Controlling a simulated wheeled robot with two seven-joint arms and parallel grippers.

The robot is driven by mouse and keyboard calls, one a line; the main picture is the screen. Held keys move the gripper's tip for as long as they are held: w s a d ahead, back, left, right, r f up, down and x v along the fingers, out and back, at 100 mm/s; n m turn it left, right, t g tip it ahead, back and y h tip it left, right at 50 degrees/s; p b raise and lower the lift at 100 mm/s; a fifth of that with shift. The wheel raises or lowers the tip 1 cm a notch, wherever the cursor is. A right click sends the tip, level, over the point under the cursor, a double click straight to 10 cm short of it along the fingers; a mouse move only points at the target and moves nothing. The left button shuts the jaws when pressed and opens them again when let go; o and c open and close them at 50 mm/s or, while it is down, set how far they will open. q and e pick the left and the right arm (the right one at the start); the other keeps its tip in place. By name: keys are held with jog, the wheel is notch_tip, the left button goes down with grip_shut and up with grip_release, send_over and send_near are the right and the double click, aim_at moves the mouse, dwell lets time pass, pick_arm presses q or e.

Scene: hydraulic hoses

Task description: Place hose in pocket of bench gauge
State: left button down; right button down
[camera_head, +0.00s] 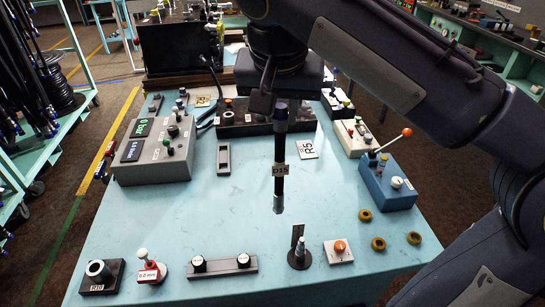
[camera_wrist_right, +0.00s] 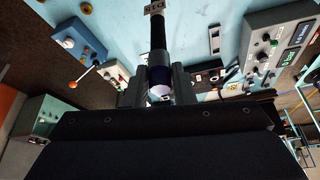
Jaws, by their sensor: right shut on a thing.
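A short black hose (camera_head: 280,150) hangs upright from my right gripper (camera_head: 270,100). It has a dark blue collar at the top, a white D15 tag around its middle and a metal fitting at its lower end. In the right wrist view, the hose (camera_wrist_right: 158,38) sits between the fingers of my right gripper (camera_wrist_right: 158,88), which are shut on its collar end. My left gripper is not in view.
A small grey slotted block (camera_head: 223,159) and an R5 plate (camera_head: 307,148) lie nearby. A blue lever box (camera_head: 388,182) and brass rings (camera_head: 378,243) are at the right. An upright post (camera_head: 299,252) stands in front.

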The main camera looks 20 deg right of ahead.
jog(key=w+d+f+p, duration=0.1)
jog(key=w+d+f, duration=0.3)
jog(key=w+f, duration=0.7)
jog(key=shift+w+d+f, duration=0.15)
jog(key=shift+d+f, duration=0.05)
jog(key=shift+f, duration=0.35)
jog(key=shift+f, duration=0.2)
jog(key=c, duration=1.2)
grip_release()
jog(key=shift+c, duration=0.2)
